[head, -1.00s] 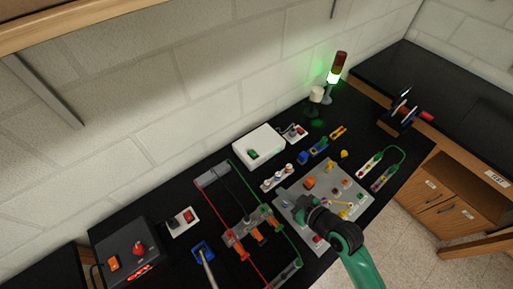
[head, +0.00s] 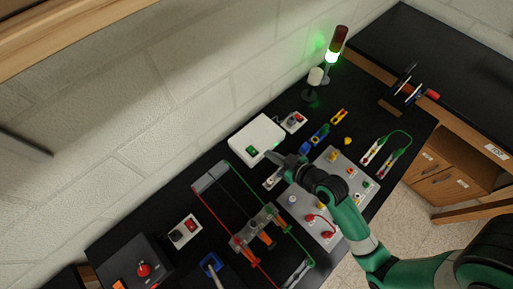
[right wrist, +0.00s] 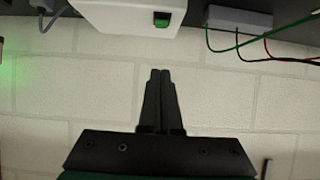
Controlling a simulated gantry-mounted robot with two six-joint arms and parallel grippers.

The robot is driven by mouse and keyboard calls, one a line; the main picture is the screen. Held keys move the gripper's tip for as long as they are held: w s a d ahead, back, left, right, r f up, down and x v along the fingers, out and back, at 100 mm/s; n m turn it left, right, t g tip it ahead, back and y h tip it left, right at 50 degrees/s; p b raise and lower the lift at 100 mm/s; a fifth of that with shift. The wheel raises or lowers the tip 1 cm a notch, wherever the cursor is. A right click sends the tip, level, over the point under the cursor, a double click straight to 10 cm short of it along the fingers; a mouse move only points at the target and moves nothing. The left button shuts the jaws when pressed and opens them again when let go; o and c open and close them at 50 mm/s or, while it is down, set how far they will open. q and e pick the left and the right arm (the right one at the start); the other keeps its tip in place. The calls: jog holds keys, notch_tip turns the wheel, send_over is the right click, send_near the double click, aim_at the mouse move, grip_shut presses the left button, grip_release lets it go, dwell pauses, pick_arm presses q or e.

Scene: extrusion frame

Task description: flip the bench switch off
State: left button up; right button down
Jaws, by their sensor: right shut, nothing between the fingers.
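A white box (head: 262,131) with a green rocker switch (head: 252,149) on its front stands near the wall, at the middle of the head view. In the right wrist view the box (right wrist: 110,12) and its green switch (right wrist: 161,19) are at the top edge. My right gripper (head: 270,154) is shut and empty, just to the right of the switch in the head view. In the right wrist view its fingertips (right wrist: 160,72) point toward the switch, with a visible gap between. My left gripper is not in view.
A stack light (head: 334,50) glows green at the back. A grey panel (head: 318,228) with knobs lies under my right arm. A wired frame (head: 211,177) stands left of it. A plate with a red switch (head: 190,225) and a dark box (head: 135,262) are at lower left.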

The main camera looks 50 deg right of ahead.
jog(key=b, duration=0.2)
send_over(252, 150)
jog(key=s, duration=0.2)
jog(key=f, duration=0.4)
jog(key=shift+s+a+f, duration=0.15)
jog(key=shift+s+a, duration=0.05)
notch_tip(252, 150, down, 4)
jog(key=shift+s+f, duration=0.1)
jog(key=shift+s, duration=0.05)
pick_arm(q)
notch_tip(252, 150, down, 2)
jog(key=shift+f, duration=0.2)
